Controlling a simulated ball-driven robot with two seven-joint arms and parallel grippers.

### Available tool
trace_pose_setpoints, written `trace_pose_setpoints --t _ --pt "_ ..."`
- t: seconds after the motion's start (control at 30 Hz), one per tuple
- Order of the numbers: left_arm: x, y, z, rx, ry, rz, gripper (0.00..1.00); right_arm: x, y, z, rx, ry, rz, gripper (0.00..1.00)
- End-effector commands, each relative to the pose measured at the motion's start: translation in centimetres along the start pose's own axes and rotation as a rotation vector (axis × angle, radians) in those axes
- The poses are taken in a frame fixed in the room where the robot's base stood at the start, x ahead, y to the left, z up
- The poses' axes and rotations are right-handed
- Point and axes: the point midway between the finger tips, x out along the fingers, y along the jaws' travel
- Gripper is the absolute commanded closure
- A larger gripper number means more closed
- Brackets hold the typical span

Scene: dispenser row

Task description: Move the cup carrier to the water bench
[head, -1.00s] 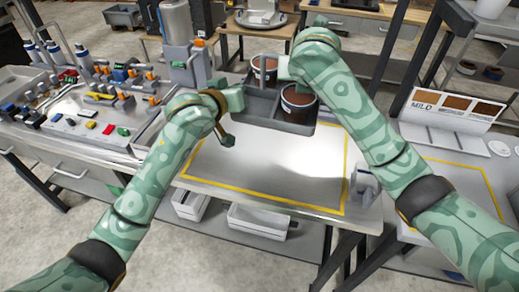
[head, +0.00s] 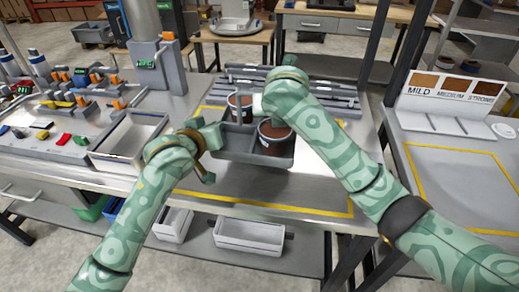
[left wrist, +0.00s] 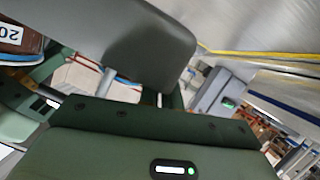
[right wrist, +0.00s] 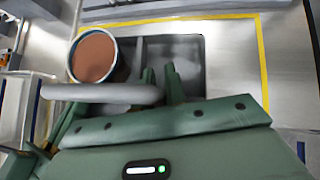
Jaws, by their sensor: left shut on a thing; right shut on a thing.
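The cup carrier (head: 250,157) is a grey tray with a divider and two cups of brown contents, a rear cup (head: 238,106) and a front cup (head: 276,137). It is level over the yellow-outlined bench (head: 300,195); I cannot tell whether it touches. My left gripper (head: 212,137) is shut on its left side, and the carrier's grey wall (left wrist: 130,40) fills the top of the left wrist view. My right gripper (head: 262,104) is shut on its far right side; the fingertips are partly hidden. The right wrist view shows one cup (right wrist: 95,57) and an empty-looking compartment (right wrist: 175,65).
Grey rails (head: 310,88) lie across the bench behind the carrier. A white open bin (head: 130,140) and a grey dispenser column (head: 150,60) stand at left. A right-hand bench has a sign reading MILD (head: 455,92). Bare bench lies in front of the carrier.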

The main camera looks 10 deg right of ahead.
Motion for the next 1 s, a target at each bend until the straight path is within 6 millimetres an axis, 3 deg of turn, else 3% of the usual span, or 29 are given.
trace_pose_setpoints --t 0.37,0.97,1.0 --pt "0.3 -0.3 0.7 -0.002 -0.003 -0.001 1.0 0.6 -0.1 -0.5 0.002 0.002 -0.004 1.0" --pt "3.1 -2.4 6.8 -0.018 -0.04 -0.006 1.0 5.8 -0.1 -5.2 -0.002 0.041 -0.007 1.0" --pt "2.9 -2.3 6.5 -0.017 -0.04 -0.007 0.86 5.6 -0.1 -4.9 -0.002 0.04 -0.007 0.79"
